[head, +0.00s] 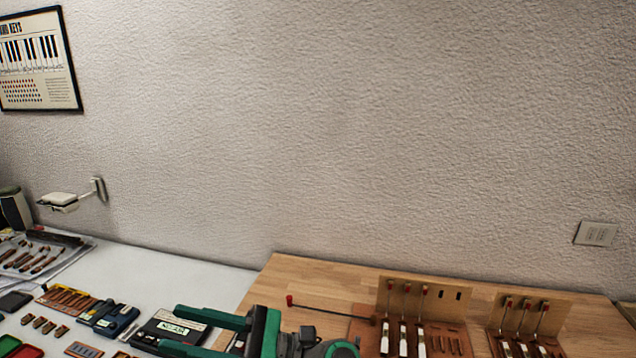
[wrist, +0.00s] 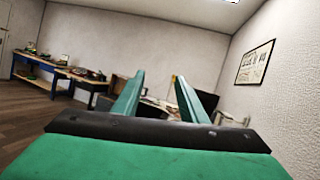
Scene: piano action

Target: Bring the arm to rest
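My gripper (head: 178,327) is at the bottom of the head view, with its two green fingers pointing left. The fingers are apart with nothing held between them. In the wrist view my gripper (wrist: 158,88) also shows as two separated green fingers with a clear gap. Below it in the head view are the white table and the left edge of the wooden board (head: 345,277). Its exact height above them cannot be told. The arm behind the gripper is mostly cut off by the lower picture edge.
Two piano action models (head: 455,292) (head: 553,308) with red-tipped hammers stand on the board. A red-tipped rod (head: 325,310) lies left of them. Several trays and small parts cover the white table (head: 170,272). A framed keyboard poster (head: 38,60) hangs on the wall. Room above the table is free.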

